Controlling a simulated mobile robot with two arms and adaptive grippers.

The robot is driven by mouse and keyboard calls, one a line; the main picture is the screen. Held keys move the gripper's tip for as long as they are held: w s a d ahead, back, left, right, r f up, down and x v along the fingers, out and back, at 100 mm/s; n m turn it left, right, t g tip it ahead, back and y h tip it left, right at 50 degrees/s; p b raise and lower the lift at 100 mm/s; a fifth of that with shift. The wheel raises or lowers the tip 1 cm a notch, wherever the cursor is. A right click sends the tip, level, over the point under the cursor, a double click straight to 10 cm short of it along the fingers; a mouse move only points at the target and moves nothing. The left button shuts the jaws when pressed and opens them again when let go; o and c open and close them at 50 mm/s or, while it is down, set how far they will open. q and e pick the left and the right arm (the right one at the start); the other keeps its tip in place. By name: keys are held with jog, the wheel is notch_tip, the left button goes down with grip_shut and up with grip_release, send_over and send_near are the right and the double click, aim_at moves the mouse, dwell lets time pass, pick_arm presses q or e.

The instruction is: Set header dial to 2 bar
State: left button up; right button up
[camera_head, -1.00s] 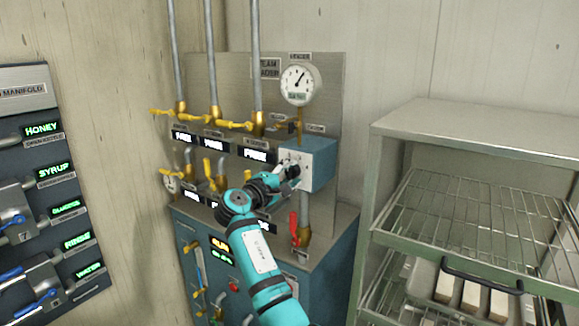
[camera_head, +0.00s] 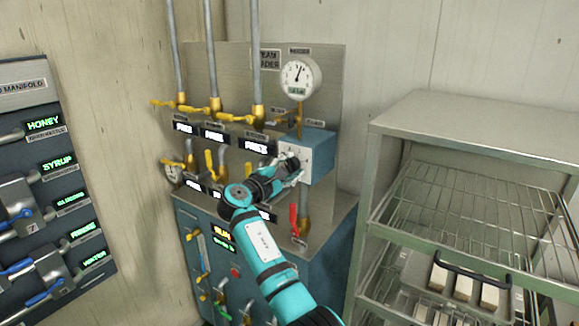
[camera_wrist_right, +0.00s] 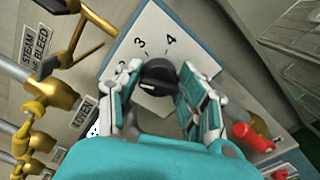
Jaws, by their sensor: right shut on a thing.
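The header dial is a black round knob (camera_wrist_right: 158,75) on a white plate (camera_wrist_right: 185,30), with the figures 3 and 4 showing in the right wrist view. A short pale mark shows on the knob's lower left; the other figures are hidden by my fingers. In the head view the plate is the front of a blue box (camera_head: 320,160) on the steam panel. My right gripper (camera_wrist_right: 160,82) is shut on the knob, one finger each side. It also shows in the head view (camera_head: 292,168), covering the knob. My left gripper is not in view.
A round white gauge (camera_head: 300,76) stands above the box, its needle pointing up and slightly right. A red-handled valve (camera_head: 294,220) sits below the box. Yellow valve handles (camera_head: 232,118) are to the left. A wire-shelf rack (camera_head: 470,210) stands at the right.

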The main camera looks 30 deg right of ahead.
jog(key=o, duration=1.1)
jog(key=shift+w, duration=0.1)
jog(key=shift+o, duration=0.2)
jog(key=v, duration=1.2)
